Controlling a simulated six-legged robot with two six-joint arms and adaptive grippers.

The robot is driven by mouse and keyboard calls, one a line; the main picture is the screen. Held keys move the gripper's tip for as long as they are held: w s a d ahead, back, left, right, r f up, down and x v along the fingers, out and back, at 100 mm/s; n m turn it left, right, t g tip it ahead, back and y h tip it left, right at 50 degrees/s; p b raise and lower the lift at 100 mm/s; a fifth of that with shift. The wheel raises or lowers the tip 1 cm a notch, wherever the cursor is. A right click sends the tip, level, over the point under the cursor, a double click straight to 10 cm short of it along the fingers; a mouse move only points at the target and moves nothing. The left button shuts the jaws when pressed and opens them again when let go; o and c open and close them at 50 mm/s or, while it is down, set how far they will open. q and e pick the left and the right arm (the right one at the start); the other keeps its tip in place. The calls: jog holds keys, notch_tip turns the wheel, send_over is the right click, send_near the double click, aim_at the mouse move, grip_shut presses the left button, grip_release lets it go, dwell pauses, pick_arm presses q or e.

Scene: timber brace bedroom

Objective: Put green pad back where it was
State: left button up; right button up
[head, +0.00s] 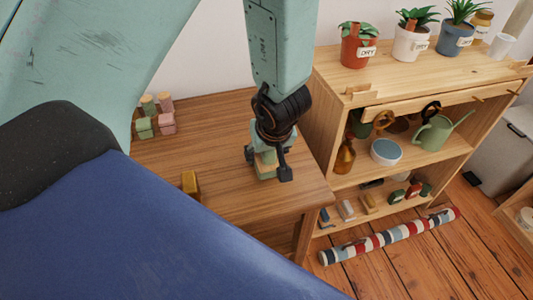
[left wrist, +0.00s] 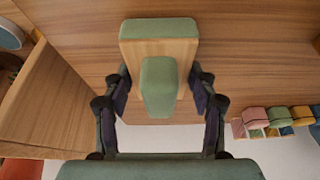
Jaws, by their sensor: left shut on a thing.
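The green pad (left wrist: 158,85) shows in the left wrist view between the two fingers of my left gripper (left wrist: 160,92). A pale wooden block with a green far end (left wrist: 158,29) shows right beyond it; I cannot tell whether the two are one piece. In the head view my left gripper (head: 268,160) points down over the right part of the wooden table (head: 225,130), shut on the green pad. Green and pale wood (head: 267,171) show at its fingertips, partly hidden by the gripper. I cannot tell whether they touch the table. My right gripper is not in view.
A shelf unit (head: 318,125) with pots and small items stands to the right. A striped roll (head: 390,237) lies on the floor.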

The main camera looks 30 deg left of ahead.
pick_arm(q)
jog(key=shift+s, duration=0.1)
jog(key=shift+a, duration=0.1)
jog(key=o, duration=1)
jog(key=shift+f, duration=0.15)
jog(key=shift+c, duration=0.2)
jog(key=shift+o, duration=0.8)
